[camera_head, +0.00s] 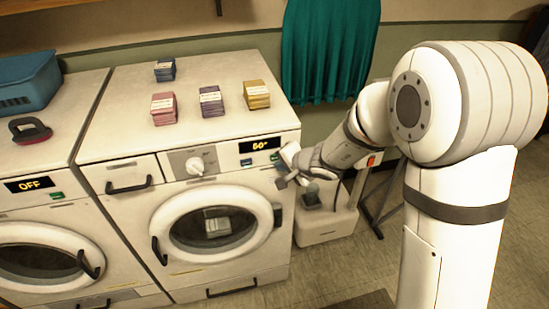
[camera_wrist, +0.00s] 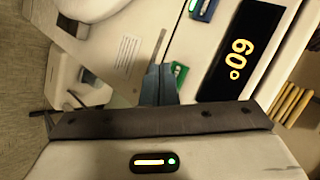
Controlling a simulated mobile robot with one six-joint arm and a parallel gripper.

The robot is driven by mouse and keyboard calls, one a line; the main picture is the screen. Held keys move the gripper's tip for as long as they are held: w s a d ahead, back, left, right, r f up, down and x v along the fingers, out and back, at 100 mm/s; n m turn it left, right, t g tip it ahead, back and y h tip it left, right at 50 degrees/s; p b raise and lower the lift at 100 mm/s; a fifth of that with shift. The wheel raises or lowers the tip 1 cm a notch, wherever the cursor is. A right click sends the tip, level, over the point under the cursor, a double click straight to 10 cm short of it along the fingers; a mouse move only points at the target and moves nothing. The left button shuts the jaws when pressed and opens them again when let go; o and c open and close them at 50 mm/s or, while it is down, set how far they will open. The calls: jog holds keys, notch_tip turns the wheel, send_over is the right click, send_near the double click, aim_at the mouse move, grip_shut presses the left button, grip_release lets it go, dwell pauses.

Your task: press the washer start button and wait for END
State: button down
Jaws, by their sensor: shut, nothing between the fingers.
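The washer (camera_head: 120,95) is the white front-loader in the middle of the head view, with its round door (camera_head: 165,212) closed and a bundle visible behind the glass. Its lit display (camera_head: 259,145) reads 60°, also seen in the wrist view (camera_wrist: 240,48). A green button (camera_wrist: 179,73) and a blue button (camera_wrist: 203,9) sit beside the display; which is start I cannot read. My gripper (camera_head: 281,183) is shut and empty at the washer's right front, below the display. In the wrist view its fingertips (camera_wrist: 155,72) are just beside the green button; contact cannot be told.
A second machine (camera_head: 40,212) on the left shows OFF. Stacks of coloured cloths, pink (camera_head: 163,108), purple (camera_head: 211,101), yellow (camera_head: 256,94) and blue (camera_head: 165,69), stand on the washer top. A teal basket (camera_head: 27,82) is at left. A white wheeled unit (camera_head: 325,226) stands right of the washer.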

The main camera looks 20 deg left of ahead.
jog(key=shift+w, duration=0.1)
jog(key=shift+w+a, duration=0.25)
jog(key=shift+w, duration=0.1)
jog(key=shift+w+a+b, duration=0.2)
jog(key=shift+w+b, duration=0.1)
jog(key=shift+b, duration=0.1)
dwell(0.7)
dwell(0.4)
jog(key=shift+s+d+f+b, duration=0.1)
jog(key=shift+s+d+b, duration=0.15)
jog(key=shift+b, duration=0.25)
jog(key=shift+s+d, duration=0.2)
jog(key=shift+s, duration=0.2)
jog(key=shift+b, duration=0.35)
jog(key=s+d+b, duration=0.1)
jog(key=s+b, duration=0.1)
jog(key=s, duration=0.1)
jog(key=s+d, duration=0.1)
jog(key=shift+s+d+b, duration=0.15)
jog(key=shift+d+b, duration=0.15)
jog(key=shift+b, duration=0.1)
